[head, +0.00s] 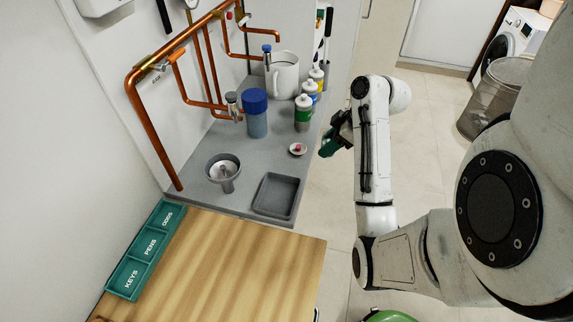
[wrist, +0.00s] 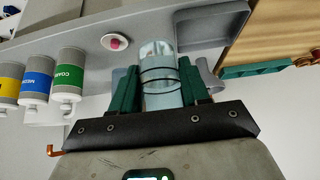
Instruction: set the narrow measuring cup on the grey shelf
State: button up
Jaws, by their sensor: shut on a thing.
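The narrow measuring cup (wrist: 160,75) is a clear, pale blue cylinder with dark rings. In the wrist view it is between the green fingers of my gripper (wrist: 158,92), which is shut on it. In the head view my gripper (head: 330,147) hangs over the floor side of the grey shelf (head: 262,160), just right of its edge. The cup is hidden or too small to make out there. The grey shelf carries several vessels and has bare room in its middle.
On the shelf are a grey funnel (head: 222,168), a grey tray (head: 277,195), a blue-lidded jar (head: 256,115), a white jug (head: 284,76), several bottles (head: 303,113) and a small dish (head: 298,149). Copper pipes (head: 150,125) stand along the wall. A wooden table (head: 215,265) adjoins in front.

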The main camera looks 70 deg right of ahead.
jog(key=w+f+b, duration=0.2)
jog(key=w+b, duration=0.1)
jog(key=w+f+b, duration=0.3)
jog(key=w+b, duration=0.1)
jog(key=w+f+b, duration=0.2)
jog(key=w+b, duration=0.1)
jog(key=b, duration=0.1)
jog(key=shift+w+d+f, duration=0.25)
jog(key=shift+f, duration=0.05)
jog(key=shift+w+f, duration=0.5)
jog(key=shift+f, duration=0.8)
jog(key=shift+w+f, duration=0.15)
jog(key=shift+f, duration=0.8)
jog(key=shift+f, duration=0.15)
jog(key=o, duration=0.9)
